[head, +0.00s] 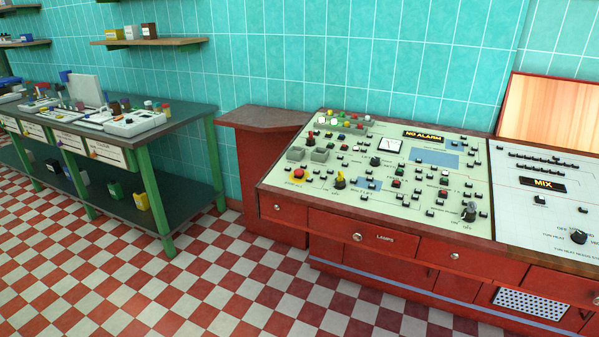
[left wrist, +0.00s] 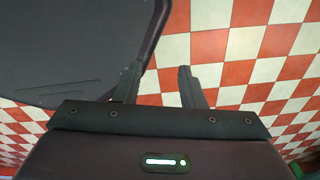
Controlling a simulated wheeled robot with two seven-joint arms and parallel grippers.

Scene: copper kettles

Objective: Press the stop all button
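A control console with a pale green panel (head: 440,178) stands at the right in the head view. A round red button (head: 298,173) sits near the panel's front left corner; it looks like a stop button, but its label is too small to read. A yellow knob (head: 340,180) is to its right. In the left wrist view my left gripper (left wrist: 160,85) has its two fingers apart with nothing between them, above the checkered floor. Neither gripper shows in the head view, so both are away from the visible panel. My right gripper is not in view.
The console's red front (head: 400,262) has drawers with knobs. A lower red side counter (head: 265,118) adjoins it at the left. A green-legged workbench (head: 185,112) with instruments stands further left. The red and white floor (head: 200,290) before them is clear.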

